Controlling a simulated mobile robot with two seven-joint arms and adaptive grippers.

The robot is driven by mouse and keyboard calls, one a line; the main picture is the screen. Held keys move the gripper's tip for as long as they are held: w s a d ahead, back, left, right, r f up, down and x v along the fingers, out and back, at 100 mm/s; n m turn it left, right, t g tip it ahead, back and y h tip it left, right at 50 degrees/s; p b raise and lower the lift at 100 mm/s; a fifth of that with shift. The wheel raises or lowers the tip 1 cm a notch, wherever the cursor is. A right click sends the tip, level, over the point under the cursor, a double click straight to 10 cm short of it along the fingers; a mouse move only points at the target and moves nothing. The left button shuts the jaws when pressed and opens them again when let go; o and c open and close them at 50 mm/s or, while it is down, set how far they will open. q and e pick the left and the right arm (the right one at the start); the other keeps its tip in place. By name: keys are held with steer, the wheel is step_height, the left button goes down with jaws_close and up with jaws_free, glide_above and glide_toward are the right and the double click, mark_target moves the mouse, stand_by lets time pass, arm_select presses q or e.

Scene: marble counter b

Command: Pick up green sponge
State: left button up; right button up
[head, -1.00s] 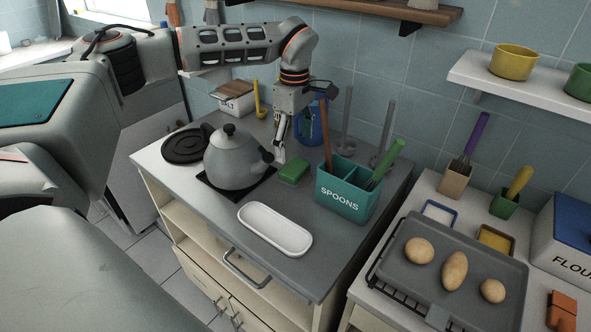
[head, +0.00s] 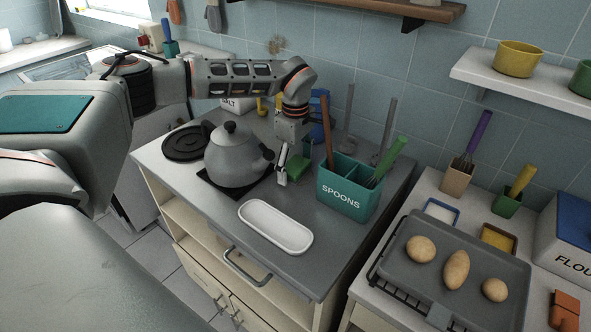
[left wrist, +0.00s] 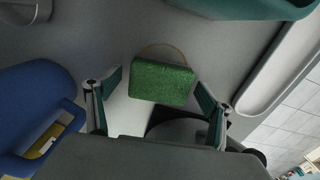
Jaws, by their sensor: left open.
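The green sponge (head: 300,167) lies on the grey counter between the kettle and the spoons box. In the head view, my left gripper (head: 284,171) points down beside it and hides part of it. In the left wrist view, the sponge (left wrist: 162,83) shows ahead between the two spread fingers of my left gripper (left wrist: 160,88), with space on both sides. The gripper is open and holds nothing. I cannot tell how far its fingertips are above the counter. My right gripper is not in view.
The grey kettle (head: 233,160) stands close on the left, and the teal spoons box (head: 347,190) on the right. A blue pitcher (head: 317,120) stands behind. A white tray (head: 275,228) lies in front. The wrist view also shows the pitcher (left wrist: 35,100).

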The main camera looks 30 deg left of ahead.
mark_target(295, 165)
arm_select(q)
steer(key=c, duration=1)
steer(key=shift+r, duration=0.15)
steer(key=shift+r+p, duration=0.65)
steer(key=shift+r, duration=8.25)
steer(key=shift+c, duration=0.5)
